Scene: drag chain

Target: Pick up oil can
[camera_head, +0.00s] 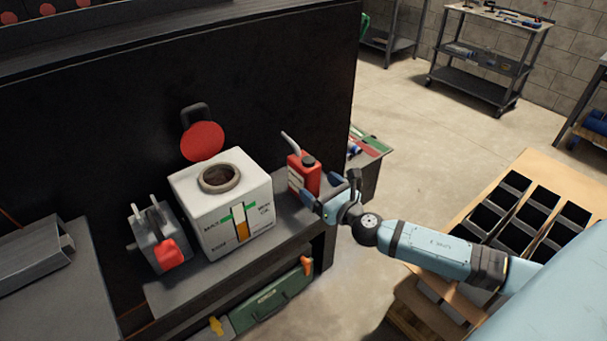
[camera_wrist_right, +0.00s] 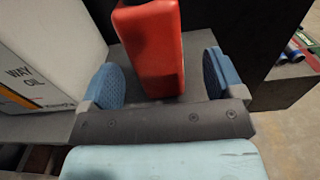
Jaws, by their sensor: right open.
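The red oil can (camera_head: 305,175) with a grey spout and dark cap stands upright on the grey shelf, right of the white oil tank. My right gripper (camera_head: 322,199) is at the can's near side. In the right wrist view, the red can (camera_wrist_right: 153,55) shows between the two blue finger pads of my open right gripper (camera_wrist_right: 158,80). A gap shows on each side between can and pad. The can's top is cut off in that view. My left gripper is not in view.
The white tank (camera_head: 218,208) with an open round filler stands left of the can. A grey device with a red part (camera_head: 160,240) stands farther left. A dark machine wall (camera_head: 100,130) is behind. The shelf (camera_head: 180,290) is narrow. A wooden pallet (camera_head: 450,250) holds dark parts at right.

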